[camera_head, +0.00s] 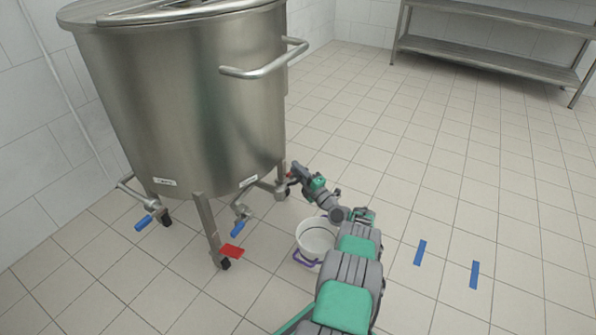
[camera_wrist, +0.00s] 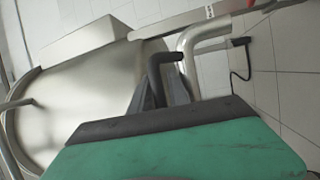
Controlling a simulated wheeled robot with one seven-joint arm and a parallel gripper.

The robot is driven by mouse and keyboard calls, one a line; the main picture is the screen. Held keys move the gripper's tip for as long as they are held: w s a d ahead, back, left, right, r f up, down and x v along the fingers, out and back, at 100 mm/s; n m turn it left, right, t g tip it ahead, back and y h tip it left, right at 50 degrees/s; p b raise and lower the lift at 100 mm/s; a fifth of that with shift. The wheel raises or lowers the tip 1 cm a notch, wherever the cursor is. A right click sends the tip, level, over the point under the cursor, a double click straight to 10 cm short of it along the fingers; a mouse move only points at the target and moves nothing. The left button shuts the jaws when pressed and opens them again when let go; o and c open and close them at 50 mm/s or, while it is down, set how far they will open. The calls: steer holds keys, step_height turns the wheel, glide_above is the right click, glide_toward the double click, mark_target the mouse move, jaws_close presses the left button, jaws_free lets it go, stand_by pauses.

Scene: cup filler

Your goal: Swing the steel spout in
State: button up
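A large steel tank (camera_head: 190,110) stands on legs at the left. A bent steel pipe (camera_wrist: 193,48), which looks like the spout, shows in the wrist view just right of my gripper's dark fingers (camera_wrist: 167,82). In the head view a steel pipe (camera_head: 267,187) sits low at the tank's right side. My gripper (camera_head: 291,175) reaches to the tank's lower right, close to that pipe. I cannot tell whether the fingers touch the pipe, or how far apart they are. A small valve with a blue handle (camera_head: 238,228) hangs left of the gripper.
A white bucket (camera_head: 316,236) with a purple handle stands on the floor beside my arm. A second blue-handled valve (camera_head: 144,222) is at the tank's left. A red patch (camera_head: 231,251) lies near a tank leg. Floor at the right is clear before a steel shelf (camera_head: 490,58).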

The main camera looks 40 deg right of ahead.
steer(key=shift+s, duration=0.1)
steer(key=s+f+p, duration=0.1)
steer(key=s+p, duration=0.2)
steer(key=s, duration=0.4)
steer(key=shift+s+f, duration=0.25)
